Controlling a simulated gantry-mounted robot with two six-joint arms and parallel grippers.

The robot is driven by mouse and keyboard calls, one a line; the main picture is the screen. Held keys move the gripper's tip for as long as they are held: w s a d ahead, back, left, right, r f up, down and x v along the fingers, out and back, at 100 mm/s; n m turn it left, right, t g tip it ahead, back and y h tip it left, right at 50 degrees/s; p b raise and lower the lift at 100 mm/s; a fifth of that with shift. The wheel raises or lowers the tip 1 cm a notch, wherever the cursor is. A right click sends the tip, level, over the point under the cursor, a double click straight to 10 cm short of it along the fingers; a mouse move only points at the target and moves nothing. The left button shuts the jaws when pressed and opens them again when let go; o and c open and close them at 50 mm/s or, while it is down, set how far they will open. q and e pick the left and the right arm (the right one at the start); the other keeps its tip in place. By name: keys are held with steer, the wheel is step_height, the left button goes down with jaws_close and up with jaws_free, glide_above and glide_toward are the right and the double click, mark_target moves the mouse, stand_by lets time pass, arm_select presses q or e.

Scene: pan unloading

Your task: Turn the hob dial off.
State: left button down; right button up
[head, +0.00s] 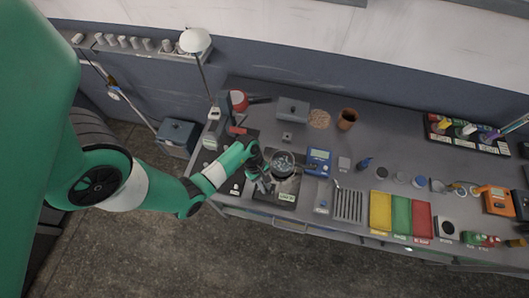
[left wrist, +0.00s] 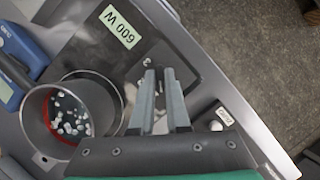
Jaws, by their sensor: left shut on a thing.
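The hob is a dark plate with a pale "600 W" label (left wrist: 121,27), which also shows in the head view (head: 287,197). My left gripper (left wrist: 160,72) is over the hob beside its label. In the head view my left gripper (head: 264,185) is at the hob's left side. Its fingers are closed with a narrow gap, on what looks like the hob dial, which is mostly hidden at the fingertips. A round metal pan (head: 283,163) with pale pellets in it stands by the gripper; it is also at left in the wrist view (left wrist: 47,142). My right gripper is not in view.
A blue meter (head: 318,157) stands right of the pan. A grey slotted grate (head: 349,206) and yellow, green and red trays (head: 401,214) lie further right. A white lamp (head: 195,41) rises behind at left. The bench's front edge is close to the gripper.

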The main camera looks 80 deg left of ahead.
arm_select(q)
steer(key=n+p, duration=0.1)
steer(key=n+t+p, duration=0.1)
steer(key=n+p, duration=0.1)
steer(key=shift+s+d+r, duration=0.1)
steer(key=shift+s+r, duration=0.05)
steer(key=shift+r, duration=0.1)
steer(key=n+y+p, duration=0.1)
steer(key=n+p, duration=0.1)
steer(key=n, duration=0.1)
steer(key=shift+t+p, duration=0.4)
steer(key=shift+f+n+y+p, duration=0.2)
steer(key=shift+n+y+p, duration=0.35)
steer(key=shift+n, duration=0.35)
steer(key=c, duration=0.9)
jaws_free()
